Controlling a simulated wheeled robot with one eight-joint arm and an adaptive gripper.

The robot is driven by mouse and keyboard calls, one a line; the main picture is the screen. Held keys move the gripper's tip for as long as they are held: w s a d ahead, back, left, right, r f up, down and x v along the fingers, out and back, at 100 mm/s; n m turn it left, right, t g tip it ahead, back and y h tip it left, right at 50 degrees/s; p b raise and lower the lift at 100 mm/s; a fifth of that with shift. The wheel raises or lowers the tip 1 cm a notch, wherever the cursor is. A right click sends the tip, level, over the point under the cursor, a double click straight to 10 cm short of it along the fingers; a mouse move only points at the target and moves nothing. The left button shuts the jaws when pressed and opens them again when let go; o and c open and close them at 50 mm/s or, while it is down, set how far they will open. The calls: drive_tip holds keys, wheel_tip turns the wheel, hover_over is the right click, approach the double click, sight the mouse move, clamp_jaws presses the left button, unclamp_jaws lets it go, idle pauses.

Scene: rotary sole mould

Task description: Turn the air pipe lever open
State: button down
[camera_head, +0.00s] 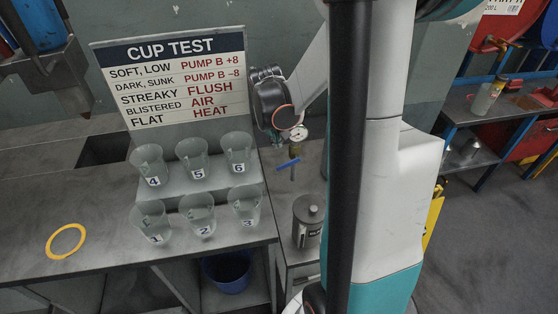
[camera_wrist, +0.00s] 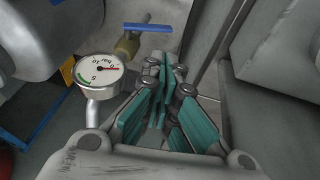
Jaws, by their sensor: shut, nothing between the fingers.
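The air pipe lever (camera_wrist: 147,27) is a blue flat handle on a brass valve body (camera_wrist: 127,44). In the wrist view it lies nearly level, beyond my fingertips and slightly left. In the head view the blue lever (camera_head: 288,165) sticks out to the left of the upright pipe, below a round gauge (camera_head: 299,132). My gripper (camera_wrist: 164,65) has teal finger pads that converge at the tips, shut and empty. A gap shows between its tips and the lever. In the head view my arm hides part of this area, and the fingers cannot be made out.
The white pressure gauge (camera_wrist: 101,70) stands close left of my fingers in the wrist view. A lidded metal canister (camera_head: 308,221) stands below the lever. Several numbered cups sit left, before the cup test sign (camera_head: 174,80). A yellow ring (camera_head: 66,241) lies on the bench.

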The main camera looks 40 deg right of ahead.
drive_tip(key=b+x, duration=0.4)
drive_tip(key=x, duration=0.9)
